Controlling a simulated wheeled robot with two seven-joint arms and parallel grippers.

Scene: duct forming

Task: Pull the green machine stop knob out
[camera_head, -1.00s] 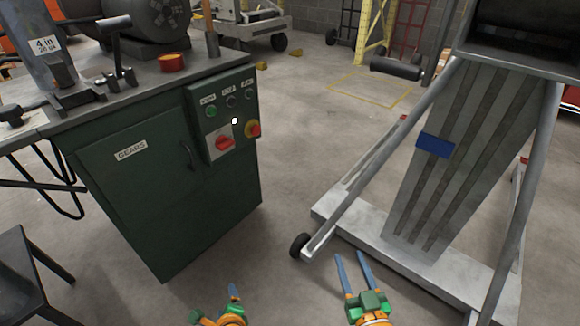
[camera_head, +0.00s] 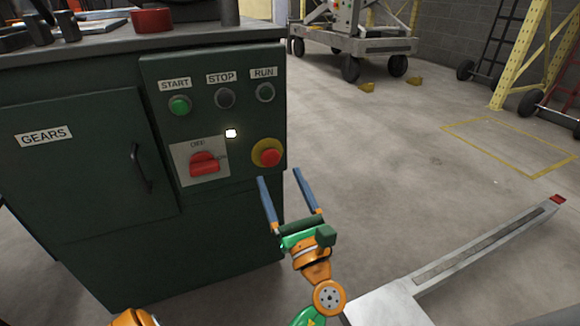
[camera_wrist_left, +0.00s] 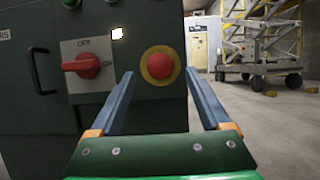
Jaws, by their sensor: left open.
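The stop knob (camera_head: 270,157) is a red mushroom button on a yellow round base, on the front panel of the green machine (camera_head: 200,235). In the left wrist view the knob (camera_wrist_left: 160,65) appears beyond the fingertips, in the gap between them. My left gripper (camera_head: 283,176) is open and empty, its two blue fingers pointing toward the panel, just in front of and right of the knob in the head view. The fingers (camera_wrist_left: 160,76) do not appear to touch the knob. My right gripper is not in view.
The panel also has a red rotary switch (camera_head: 204,164), a green start button (camera_head: 180,105), a dark stop button (camera_head: 224,98) and a run button (camera_head: 265,92). A door handle (camera_head: 141,168) sticks out at left. A metal stand's leg (camera_head: 485,245) lies at right. Floor between is clear.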

